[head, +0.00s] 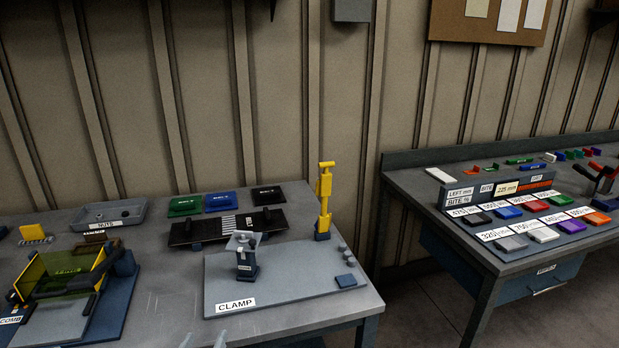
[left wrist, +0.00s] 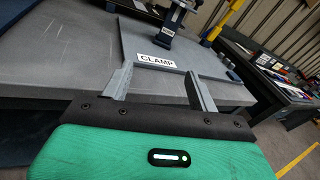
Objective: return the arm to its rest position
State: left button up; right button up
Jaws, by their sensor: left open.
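My left gripper (head: 204,340) shows only as two pale fingertips at the bottom edge of the head view. In the left wrist view my left gripper (left wrist: 160,86) is open, with nothing between its two grey fingers. It is in front of the grey plate labelled CLAMP (head: 300,283), apart from the clamp post (head: 246,262). The plate (left wrist: 205,66) and the dark post (left wrist: 172,22) lie beyond the fingers in the wrist view. My right gripper is not in view.
A yellow upright tool (head: 325,200) stands at the plate's back right. A press with a yellow-edged guard (head: 62,262) stands at left. Behind are a black belt rack (head: 205,232), a grey tray (head: 112,214) and coloured blocks. A second bench (head: 430,195) stands at right, across a floor gap.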

pick_arm(q)
jog(key=s+a+f+n+g, duration=0.1)
jog(key=s+f+n+g, duration=0.35)
jog(key=s+n, duration=0.55)
jog(key=s+f+n+g, duration=0.45)
jog(key=s+n, duration=0.25)
jog(key=n, duration=0.4)
jog(key=s+a+f+n+g, duration=0.1)
jog(key=s+f+n+g, duration=0.35)
jog(key=s+n, duration=0.55)
notch_tip(320, 180, down, 30)
jog(key=f+g+p, duration=0.1)
jog(key=p, duration=0.1)
jog(key=s+a+f+g+p, duration=0.1)
jog(key=s+a+f, duration=0.1)
jog(key=s+f, duration=1.4)
jog(key=s, duration=0.2)
jog(key=shift+s+a+f+n+y, duration=0.3)
jog(key=shift+s+a+y, duration=0.05)
jog(key=shift+s+y, duration=0.05)
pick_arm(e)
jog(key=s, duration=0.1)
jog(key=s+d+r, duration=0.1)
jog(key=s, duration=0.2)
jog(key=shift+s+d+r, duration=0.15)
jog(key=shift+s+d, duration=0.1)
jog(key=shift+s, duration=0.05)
pick_arm(q)
jog(key=shift+g, duration=0.25)
